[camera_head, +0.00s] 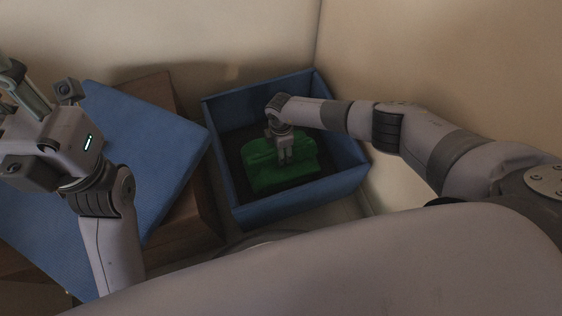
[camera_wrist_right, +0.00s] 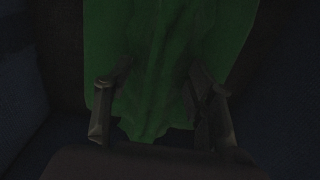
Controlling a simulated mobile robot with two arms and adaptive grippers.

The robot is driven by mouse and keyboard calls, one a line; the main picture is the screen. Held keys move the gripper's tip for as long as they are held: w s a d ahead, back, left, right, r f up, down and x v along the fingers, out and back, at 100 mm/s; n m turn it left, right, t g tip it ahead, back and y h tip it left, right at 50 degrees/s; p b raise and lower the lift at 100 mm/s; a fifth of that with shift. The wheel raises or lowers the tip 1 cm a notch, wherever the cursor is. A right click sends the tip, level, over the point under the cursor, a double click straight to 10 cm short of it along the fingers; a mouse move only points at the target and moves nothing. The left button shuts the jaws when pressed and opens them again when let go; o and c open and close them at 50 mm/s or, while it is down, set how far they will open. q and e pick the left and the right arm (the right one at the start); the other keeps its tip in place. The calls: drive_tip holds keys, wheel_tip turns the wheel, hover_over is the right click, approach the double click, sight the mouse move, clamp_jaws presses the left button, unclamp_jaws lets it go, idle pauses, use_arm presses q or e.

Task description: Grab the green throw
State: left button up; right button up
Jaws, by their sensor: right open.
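The green throw (camera_head: 280,172) lies bunched inside a blue open box (camera_head: 272,212) in the head view. My right gripper (camera_head: 285,157) reaches down into the box over the throw. In the right wrist view the throw (camera_wrist_right: 165,70) fills the middle, and the fingers of my right gripper (camera_wrist_right: 160,110) stand apart on either side of its near part. I cannot tell how firmly the fingers touch the cloth. My left gripper is at the far left of the head view, above a blue surface; its fingertips are not clearly visible.
A blue flat panel or cushion (camera_head: 150,135) lies on a brown wooden piece (camera_head: 195,212) left of the box. The box's walls rise around the throw. Beige walls (camera_head: 430,60) meet in a corner behind the box.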

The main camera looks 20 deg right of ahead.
drive_tip(key=shift+f, duration=0.2)
drive_tip(key=shift+c, duration=0.4)
clamp_jaws()
idle(0.7)
